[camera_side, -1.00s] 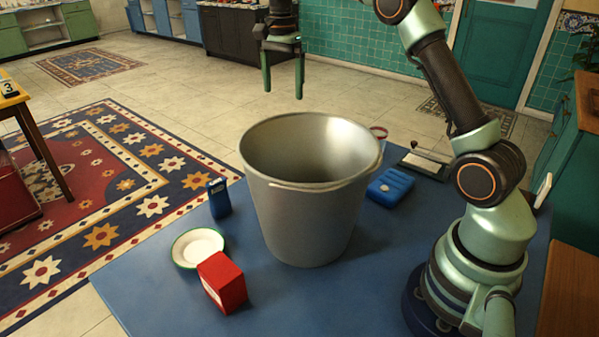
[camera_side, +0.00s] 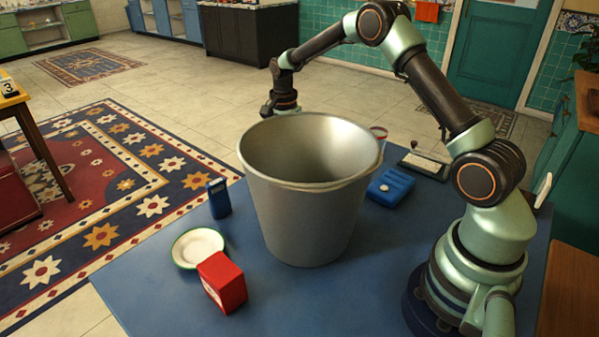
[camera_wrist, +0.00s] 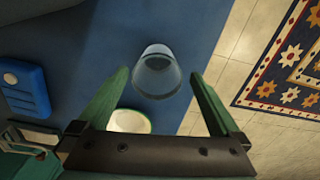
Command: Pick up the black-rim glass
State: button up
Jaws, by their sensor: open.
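A clear glass (camera_wrist: 157,64) with a dark ring at its lower end shows in the wrist view, on the blue surface. My gripper (camera_wrist: 160,74) is open, with its two green fingers on either side of the glass in that view. I see no finger touching it, and how far the fingertips are from the glass is hard to judge. In the side view the large metal bucket hides the glass and my fingers, and only my wrist shows behind the rim.
The metal bucket (camera_side: 310,215) stands mid-table. Near it are a blue case (camera_side: 390,186), a blue container (camera_side: 219,198), a green-rimmed dish (camera_side: 197,246) and a red box (camera_side: 222,283). A pale dish (camera_wrist: 129,121) lies near the glass.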

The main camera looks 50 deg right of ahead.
notch_tip(320, 180, down, 5)
jog(key=shift+s+d+r, duration=0.1)
jog(key=shift+s, duration=0.05)
jog(key=c, duration=1.3)
jog(key=shift+c, duration=0.4)
jog(key=shift+r, duration=0.15)
